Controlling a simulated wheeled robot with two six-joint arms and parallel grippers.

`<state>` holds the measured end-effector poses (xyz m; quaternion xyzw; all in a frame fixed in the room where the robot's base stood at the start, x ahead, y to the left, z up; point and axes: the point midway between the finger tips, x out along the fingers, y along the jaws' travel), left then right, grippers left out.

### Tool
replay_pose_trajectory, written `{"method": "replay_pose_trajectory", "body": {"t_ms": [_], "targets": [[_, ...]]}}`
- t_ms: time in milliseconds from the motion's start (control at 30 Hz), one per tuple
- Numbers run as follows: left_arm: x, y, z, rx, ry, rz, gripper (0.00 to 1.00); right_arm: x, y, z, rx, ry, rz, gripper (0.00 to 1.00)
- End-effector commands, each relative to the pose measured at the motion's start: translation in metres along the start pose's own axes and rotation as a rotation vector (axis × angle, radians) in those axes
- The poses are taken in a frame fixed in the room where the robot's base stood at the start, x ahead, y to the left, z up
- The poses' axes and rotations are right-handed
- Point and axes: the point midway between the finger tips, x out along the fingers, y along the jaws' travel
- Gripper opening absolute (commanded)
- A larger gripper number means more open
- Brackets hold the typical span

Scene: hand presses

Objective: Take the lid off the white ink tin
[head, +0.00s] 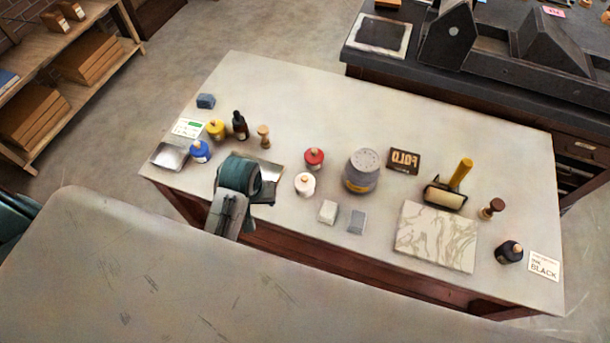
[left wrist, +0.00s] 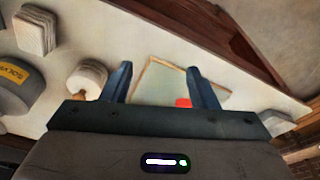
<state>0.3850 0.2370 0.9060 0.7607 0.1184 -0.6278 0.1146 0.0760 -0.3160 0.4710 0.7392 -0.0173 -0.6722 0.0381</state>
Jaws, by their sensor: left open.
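The white ink tin (head: 304,185) stands on the table with its knobbed lid on, in front of the red tin (head: 314,158). In the left wrist view the white tin (left wrist: 89,77) is left of the fingers, its wooden knob in sight. My left gripper (left wrist: 163,85) is open and empty. In the head view it is left of the white tin, over a pale plate (head: 268,168), apart from the tin. The plate also shows between the fingers in the left wrist view (left wrist: 160,82), with a small red patch near it. My right gripper is in neither view.
A grey can (head: 361,172) stands right of the white tin. Two small blocks, one white (head: 328,211) and one grey (head: 357,221), lie in front. Blue (head: 200,152) and yellow (head: 216,130) tins and a dark bottle (head: 240,126) stand left. The table's back is clear.

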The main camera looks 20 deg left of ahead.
Motion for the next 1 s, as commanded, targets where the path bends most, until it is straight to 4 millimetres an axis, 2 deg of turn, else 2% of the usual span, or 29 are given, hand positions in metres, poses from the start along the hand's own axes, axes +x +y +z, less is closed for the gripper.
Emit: {"method": "replay_pose_trajectory", "body": {"t_ms": [33,167,333,433,533,633,767,800,1000], "targets": [[-0.005,0.011,-0.011,-0.034,-0.009,0.009,0.54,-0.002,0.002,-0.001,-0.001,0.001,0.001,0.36],[-0.017,0.036,-0.035,-0.132,-0.048,0.02,0.54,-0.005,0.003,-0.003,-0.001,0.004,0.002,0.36],[-0.042,0.075,-0.068,-0.26,-0.107,0.033,0.54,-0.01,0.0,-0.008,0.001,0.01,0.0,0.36],[-0.056,0.093,-0.081,-0.315,-0.137,0.035,0.54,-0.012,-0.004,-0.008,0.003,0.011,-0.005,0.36],[-0.062,0.102,-0.086,-0.345,-0.155,0.033,0.54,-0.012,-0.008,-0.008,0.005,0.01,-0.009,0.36],[-0.054,0.106,-0.087,-0.356,-0.164,0.031,0.54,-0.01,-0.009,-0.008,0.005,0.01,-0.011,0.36],[-0.032,0.107,-0.082,-0.357,-0.166,0.029,0.54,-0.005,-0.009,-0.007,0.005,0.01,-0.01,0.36],[-0.03,0.107,-0.083,-0.356,-0.165,0.029,0.54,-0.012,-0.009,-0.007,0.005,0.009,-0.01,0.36],[-0.011,0.108,-0.08,-0.356,-0.163,0.03,0.54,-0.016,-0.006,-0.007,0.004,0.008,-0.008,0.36]]}}
